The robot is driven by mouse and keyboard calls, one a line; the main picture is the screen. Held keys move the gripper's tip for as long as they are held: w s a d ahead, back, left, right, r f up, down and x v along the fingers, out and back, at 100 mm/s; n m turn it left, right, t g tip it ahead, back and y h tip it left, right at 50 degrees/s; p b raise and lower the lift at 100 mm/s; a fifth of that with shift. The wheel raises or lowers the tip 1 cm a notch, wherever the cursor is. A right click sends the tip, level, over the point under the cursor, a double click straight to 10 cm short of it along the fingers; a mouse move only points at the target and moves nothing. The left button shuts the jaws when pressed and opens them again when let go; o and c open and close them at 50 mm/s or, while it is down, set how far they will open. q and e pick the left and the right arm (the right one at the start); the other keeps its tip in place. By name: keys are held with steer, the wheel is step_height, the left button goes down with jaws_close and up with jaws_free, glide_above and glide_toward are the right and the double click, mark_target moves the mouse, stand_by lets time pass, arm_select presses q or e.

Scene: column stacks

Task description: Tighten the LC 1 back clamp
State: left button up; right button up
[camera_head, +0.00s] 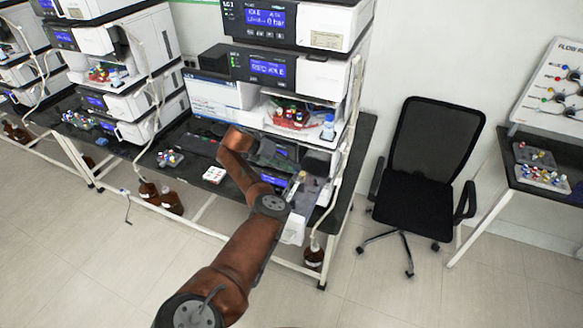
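The nearest instrument stack (322,78), with blue displays, stands on a dark bench right of the picture's middle. A small label on its top module seems to read LC 1. My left arm reaches up from the bottom, and its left gripper (292,172) is in front of the stack's lower modules. The fingers are small and dark against dark modules, so I cannot tell whether they are open, shut or touching anything. The back clamp cannot be made out; the arm and gripper cover part of the lower front. My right gripper is not in view.
Bottles stand in a red tray (291,117) on the stack. A vial rack (170,159) and white tray (214,174) lie on the bench (190,143). Brown bottles (171,201) stand below. A black chair (428,150) is at right; the floor in front is clear.

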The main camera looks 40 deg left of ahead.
arm_select(q)
steer(key=v, duration=0.7)
steer(key=shift+s+a+r, duration=0.15)
steer(key=shift+s, duration=0.05)
stand_by(0.5)
